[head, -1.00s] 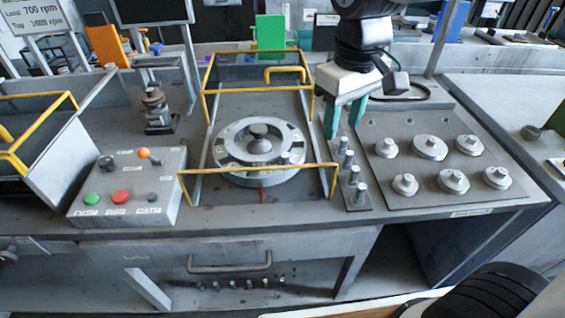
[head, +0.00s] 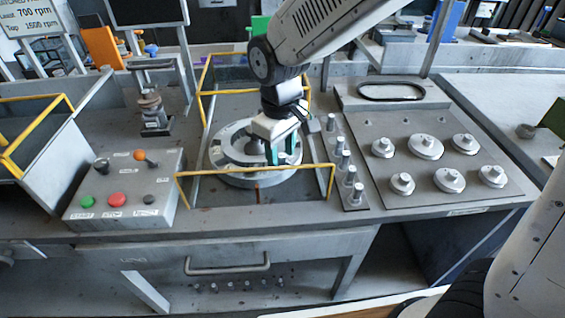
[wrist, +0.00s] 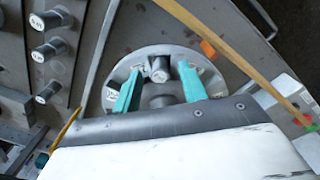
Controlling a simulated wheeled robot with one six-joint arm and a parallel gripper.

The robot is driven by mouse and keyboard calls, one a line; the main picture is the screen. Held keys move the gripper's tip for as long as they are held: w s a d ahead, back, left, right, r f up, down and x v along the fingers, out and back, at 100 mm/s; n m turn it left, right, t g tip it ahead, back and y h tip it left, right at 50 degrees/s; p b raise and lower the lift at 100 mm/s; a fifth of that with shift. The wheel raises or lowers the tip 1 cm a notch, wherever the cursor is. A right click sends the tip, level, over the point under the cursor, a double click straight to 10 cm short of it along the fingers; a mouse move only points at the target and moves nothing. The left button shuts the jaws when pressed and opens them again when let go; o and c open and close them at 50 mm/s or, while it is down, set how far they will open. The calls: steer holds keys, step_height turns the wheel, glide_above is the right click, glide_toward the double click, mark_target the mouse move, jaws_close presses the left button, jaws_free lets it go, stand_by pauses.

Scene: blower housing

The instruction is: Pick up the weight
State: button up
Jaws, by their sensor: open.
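The rotor disc (head: 232,170) is a grey ring inside the yellow-railed frame. A small grey cylindrical weight (wrist: 160,70) sits on its rim in the wrist view, with a hub (wrist: 163,101) behind it. My gripper (head: 283,155) is low over the right part of the disc in the head view and hides the weight there. In the wrist view my gripper (wrist: 158,72) is open, with one teal finger on each side of the weight; I cannot tell whether either touches it. Several similar weights (head: 343,160) stand in a row on a plate to the right.
Yellow rails (head: 255,170) cross in front of the disc and stand close to my gripper. A control box (head: 125,190) with buttons is at the left. A panel (head: 430,160) with several grey knobbed discs lies at the right.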

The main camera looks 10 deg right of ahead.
mark_target(282, 155)
steer(key=shift+f, duration=0.15)
jaws_close()
step_height(282, 155, up, 15)
stand_by(1.0)
